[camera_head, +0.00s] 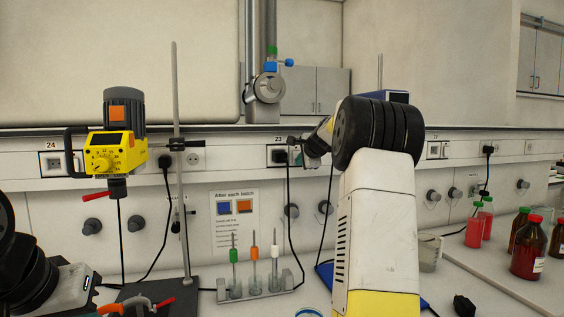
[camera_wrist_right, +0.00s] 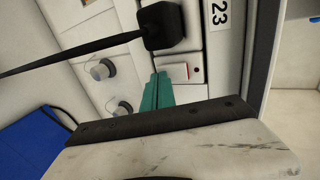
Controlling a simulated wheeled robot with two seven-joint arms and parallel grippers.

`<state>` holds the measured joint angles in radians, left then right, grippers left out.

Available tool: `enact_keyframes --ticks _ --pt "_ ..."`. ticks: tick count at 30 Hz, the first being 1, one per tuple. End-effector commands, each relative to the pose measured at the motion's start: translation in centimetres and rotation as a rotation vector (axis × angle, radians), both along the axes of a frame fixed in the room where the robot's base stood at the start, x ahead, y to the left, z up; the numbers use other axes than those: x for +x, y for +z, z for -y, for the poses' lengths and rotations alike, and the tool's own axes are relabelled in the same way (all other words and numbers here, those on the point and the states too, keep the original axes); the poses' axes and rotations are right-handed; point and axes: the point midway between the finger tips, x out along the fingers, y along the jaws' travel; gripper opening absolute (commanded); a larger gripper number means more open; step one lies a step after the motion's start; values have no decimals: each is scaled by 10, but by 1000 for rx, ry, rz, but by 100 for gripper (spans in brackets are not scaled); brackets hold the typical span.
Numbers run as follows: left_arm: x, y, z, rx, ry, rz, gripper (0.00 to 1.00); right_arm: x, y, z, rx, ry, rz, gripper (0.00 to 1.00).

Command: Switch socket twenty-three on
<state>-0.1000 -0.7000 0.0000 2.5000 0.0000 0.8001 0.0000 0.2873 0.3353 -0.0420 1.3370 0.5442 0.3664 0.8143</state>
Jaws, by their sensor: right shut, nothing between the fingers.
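Socket twenty-three (camera_head: 283,155) is on the wall panel in the middle of the head view, under its "23" label, with a black plug in it. In the right wrist view, its white rocker switch with a red mark (camera_wrist_right: 173,72) shows beside the black plug (camera_wrist_right: 161,24). My right gripper (camera_head: 301,154) is at the socket's right side. Its green fingers (camera_wrist_right: 158,78) are shut and empty, their tips at the switch's edge. I cannot tell whether they touch it. My left gripper (camera_head: 90,298) is partly in view at the lower left; its finger opening is unclear.
A yellow stirrer (camera_head: 104,150) on a stand is to the left, by socket 24. A small rack (camera_head: 262,291) with several coloured-top tools stands below the socket. A black cable hangs from the plug. Red bottles (camera_head: 528,250) stand at the right.

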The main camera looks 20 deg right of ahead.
Motion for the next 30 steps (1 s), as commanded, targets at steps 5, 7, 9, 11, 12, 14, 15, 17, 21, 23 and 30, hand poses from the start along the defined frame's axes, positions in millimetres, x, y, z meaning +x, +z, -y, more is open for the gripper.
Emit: enact_keyframes --ticks 5,7,9,11,12,14,15,17,21,23,30 --pt "0 0 0 0 0 0 0 5 -3 0 0 0 -1 0" --pt "0 0 0 0 0 0 0 5 -3 0 0 0 -1 0" --pt "0 0 0 0 0 0 0 5 -3 0 0 0 -2 0" --pt "0 0 0 0 0 0 0 5 -3 0 0 0 -1 0" --pt "0 0 0 0 0 0 0 5 -2 0 0 0 -1 0" --pt "0 0 0 0 0 0 0 5 0 0 0 1 -1 0" --pt "0 0 0 0 0 0 0 5 2 0 0 1 -1 0" --pt "0 0 0 0 0 0 0 5 6 -1 -1 3 0 0" --pt "0 0 0 0 0 0 0 5 15 0 -1 -1 7 0" --pt "0 0 0 0 0 0 0 5 18 0 -1 -2 10 0" --pt "0 0 0 0 0 0 0 5 22 -1 -1 -1 16 0"
